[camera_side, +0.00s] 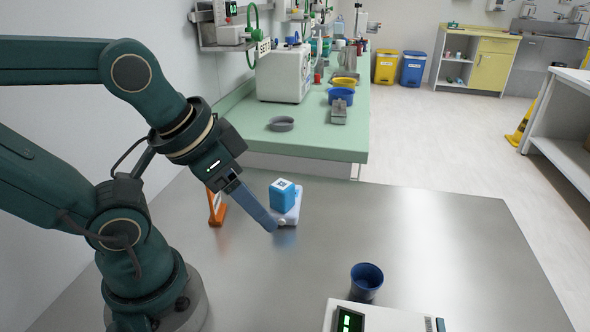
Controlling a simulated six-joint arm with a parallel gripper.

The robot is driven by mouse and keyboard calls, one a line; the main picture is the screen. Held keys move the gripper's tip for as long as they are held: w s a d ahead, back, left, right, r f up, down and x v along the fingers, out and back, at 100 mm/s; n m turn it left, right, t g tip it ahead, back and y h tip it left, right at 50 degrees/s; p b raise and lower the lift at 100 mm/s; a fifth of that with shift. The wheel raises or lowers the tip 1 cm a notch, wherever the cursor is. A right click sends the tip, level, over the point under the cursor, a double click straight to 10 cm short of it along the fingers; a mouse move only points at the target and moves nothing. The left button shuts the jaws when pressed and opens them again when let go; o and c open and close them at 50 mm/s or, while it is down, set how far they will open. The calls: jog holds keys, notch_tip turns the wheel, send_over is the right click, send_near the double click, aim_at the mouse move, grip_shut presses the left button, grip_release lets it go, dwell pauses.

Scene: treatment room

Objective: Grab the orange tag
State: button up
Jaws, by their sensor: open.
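An orange tag-like piece (216,207) stands upright at the left of the steel table, partly hidden by my gripper and wrist. My gripper (270,224) points down and to the right, with its tips low over the table, to the right of the orange piece and apart from it. The fingers overlap in this view, so the gap between them is hard to see. I see nothing held between them. The tips are near the front of a white base (291,214); I cannot tell whether they touch it.
A blue cube (283,195) with a printed marker sits on the white base. A dark blue cup (366,280) and a white device with a green display (385,319) are at the front. A green counter (330,142) stands behind. The table's right side is clear.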

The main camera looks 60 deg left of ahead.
notch_tip(320, 180, up, 4)
jog(key=s+a+f+m+g+y, duration=0.6)
jog(key=s+a+m+g+y, duration=0.15)
jog(key=a+m, duration=0.2)
jog(key=w+a+r+m+t+y, duration=0.5)
jog(key=w+r+m+t+y, duration=0.15)
jog(key=m+y, duration=0.45)
notch_tip(320, 180, down, 13)
jog(key=g, duration=0.1)
jog(key=shift+n+h, duration=0.25)
jog(key=shift+h, duration=0.1)
jog(key=shift+w+a, duration=0.15)
jog(key=shift+a, duration=1.15)
jog(key=shift+w+a, duration=0.1)
jog(key=shift+a, duration=1.15)
